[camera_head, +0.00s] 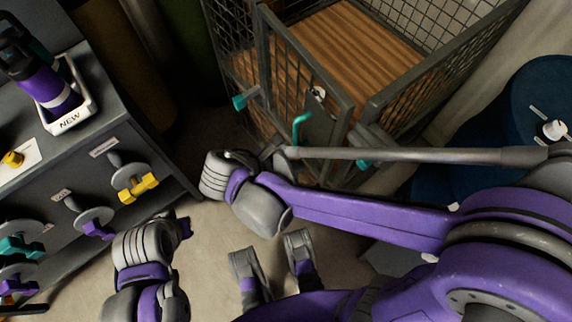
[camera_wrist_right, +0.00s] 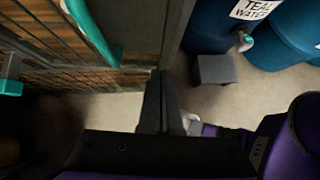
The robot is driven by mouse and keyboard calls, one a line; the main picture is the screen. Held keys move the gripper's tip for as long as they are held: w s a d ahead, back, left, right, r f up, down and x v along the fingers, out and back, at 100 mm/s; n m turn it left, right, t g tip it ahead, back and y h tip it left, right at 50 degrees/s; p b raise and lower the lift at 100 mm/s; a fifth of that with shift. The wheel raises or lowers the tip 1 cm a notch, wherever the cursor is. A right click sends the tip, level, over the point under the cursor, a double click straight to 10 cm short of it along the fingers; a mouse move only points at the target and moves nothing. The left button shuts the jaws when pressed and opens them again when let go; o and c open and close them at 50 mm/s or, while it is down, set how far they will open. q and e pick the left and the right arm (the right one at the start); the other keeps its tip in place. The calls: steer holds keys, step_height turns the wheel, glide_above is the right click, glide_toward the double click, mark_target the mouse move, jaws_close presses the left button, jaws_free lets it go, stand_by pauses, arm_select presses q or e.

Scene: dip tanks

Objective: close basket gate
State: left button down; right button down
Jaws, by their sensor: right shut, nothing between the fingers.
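The basket (camera_head: 378,112) is a grey mesh cage with a wooden floor. Its gate (camera_head: 283,62) is a mesh panel at the front with a teal handle (camera_head: 301,126). A gap shows between the gate's right end and the right side rail; I cannot tell whether it is latched. Teal pieces sit at the left (camera_head: 240,102) and right (camera_head: 363,163). In the right wrist view, my right gripper (camera_wrist_right: 160,95) is shut and empty, beside the handle (camera_wrist_right: 96,32). In the head view its fingertips are mostly hidden by the wrist. My left gripper (camera_head: 184,227) is low left, its fingers unclear.
A grey cabinet (camera_head: 120,120) with coloured knobs stands at left, carrying a purple bottle (camera_head: 60,98) in a white tray marked NEW. A blue tank (camera_head: 530,85) stands at right. The wrist view shows a tank labelled TEAL WATER (camera_wrist_right: 285,45). Pale floor (camera_head: 215,225) lies between.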

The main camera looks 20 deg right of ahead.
mark_target(328, 151)
steer(key=d, duration=0.1)
steer(key=w+d+f, duration=0.1)
steer(key=d, duration=0.1)
steer(key=d+f, duration=0.1)
steer(key=d, duration=0.1)
steer(key=shift+w+f+b, duration=0.15)
steer(key=shift+w+b, duration=0.05)
steer(key=shift+b, duration=0.2)
steer(key=shift+w+d, duration=0.15)
steer(key=shift+d, duration=0.4)
steer(key=shift+n+t, duration=0.5)
steer(key=shift+n, duration=0.2)
steer(key=d, duration=0.4)
steer(key=shift+w+p, duration=0.35)
steer(key=shift+w, duration=0.05)
steer(key=shift+w+d, duration=0.1)
steer(key=shift+d, duration=0.2)
